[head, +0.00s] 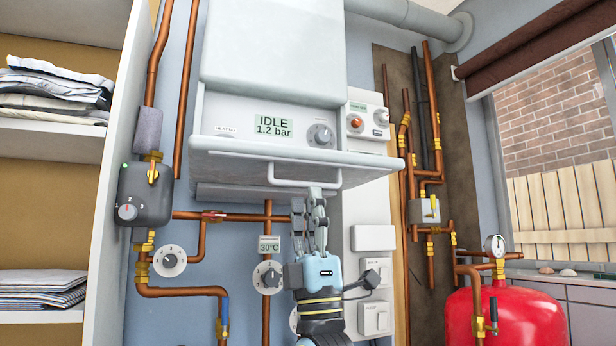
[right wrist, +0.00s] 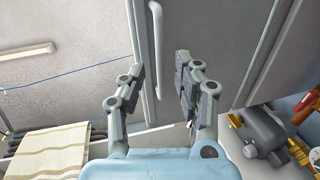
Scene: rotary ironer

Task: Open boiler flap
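The white boiler (head: 272,50) hangs on the wall. Its flap (head: 235,155) is swung down and juts forward below the control panel, nearly level. The panel shows above it. A pale bar handle (head: 290,183) runs along the flap's front edge, and it also shows in the right wrist view (right wrist: 157,40). My right gripper (head: 308,198) points up just below the handle's right part. In the right wrist view my right gripper (right wrist: 162,75) has its fingers apart, with the handle's end showing between them. Contact cannot be told. My left gripper is not in view.
The control panel display (head: 273,125) reads IDLE and 1.2 bar. Copper pipes (head: 267,310) and valves line the wall below. A grey pump unit (head: 146,195) is at left. A red tank (head: 530,320) stands at lower right. Shelves with folded cloth (head: 50,85) stand at left.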

